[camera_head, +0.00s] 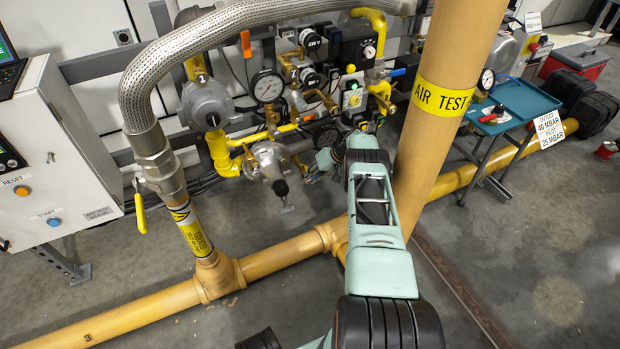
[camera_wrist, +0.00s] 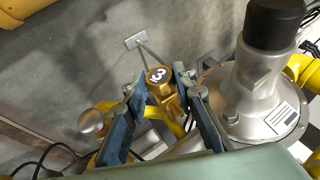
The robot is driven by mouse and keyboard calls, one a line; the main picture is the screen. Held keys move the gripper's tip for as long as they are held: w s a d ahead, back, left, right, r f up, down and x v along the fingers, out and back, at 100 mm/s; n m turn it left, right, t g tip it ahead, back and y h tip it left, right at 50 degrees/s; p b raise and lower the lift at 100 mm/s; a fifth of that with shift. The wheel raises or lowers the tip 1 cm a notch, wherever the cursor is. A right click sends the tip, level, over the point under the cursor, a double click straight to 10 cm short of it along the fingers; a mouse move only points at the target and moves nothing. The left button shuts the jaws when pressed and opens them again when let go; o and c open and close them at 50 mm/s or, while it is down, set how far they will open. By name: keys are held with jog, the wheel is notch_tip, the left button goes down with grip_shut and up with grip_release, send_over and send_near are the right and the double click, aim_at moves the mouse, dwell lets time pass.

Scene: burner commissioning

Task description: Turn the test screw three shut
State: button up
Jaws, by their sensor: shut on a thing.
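Test screw three (camera_wrist: 166,91) is a brass piece with a dark round cap marked with a white 3, in the middle of the wrist view. My gripper (camera_wrist: 158,82) has its two blue fingers on either side of it and is shut on it. A yellow part shows just below the brass body, between the fingers. In the head view, my gripper (camera_head: 318,163) is small, beside the silver regulator, and the screw cannot be made out there. Whether the screw is turned in or out cannot be told.
A silver regulator (camera_wrist: 245,85) with a black cap stands close to the right finger. In the head view, a thick yellow upright pipe (camera_head: 440,130) stands right of my arm, and a braided hose (camera_head: 145,75) arches at left. Gauges and valves crowd behind.

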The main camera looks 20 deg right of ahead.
grip_shut()
jog(key=o, duration=1.2)
grip_release()
jog(key=shift+s, duration=0.1)
jog(key=shift+c, duration=0.2)
jog(key=shift+w+a, duration=0.15)
jog(key=shift+w, duration=0.1)
jog(key=shift+s+r+h, duration=0.1)
jog(key=shift+s+h, duration=0.05)
jog(key=shift+h, duration=0.45)
